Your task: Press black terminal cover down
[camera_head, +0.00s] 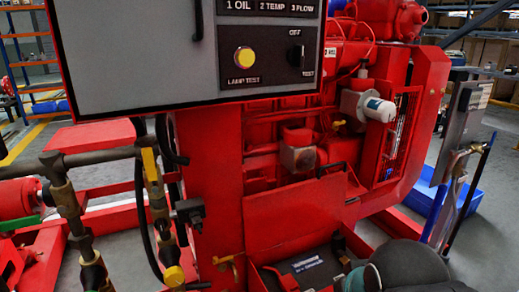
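The battery (310,264) lies low in an open red box at the bottom middle, its dark top bearing a pale label. A small black part (339,244) stands up at the battery's back right edge. It looks like the black terminal cover, raised, but it is small and dark. A red part (287,281) sits at the battery's front left. My dark grey arm, with a teal and white band, fills the bottom right and hides the battery's right side. I cannot make out my gripper's fingers.
A grey control panel (150,60) overhangs at the upper left, with a yellow lamp test button (244,57) and a black switch (296,55). A red upright panel (295,212) rises behind the battery. Pipes and valves (150,180) stand left; a blue bin (465,200) is right.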

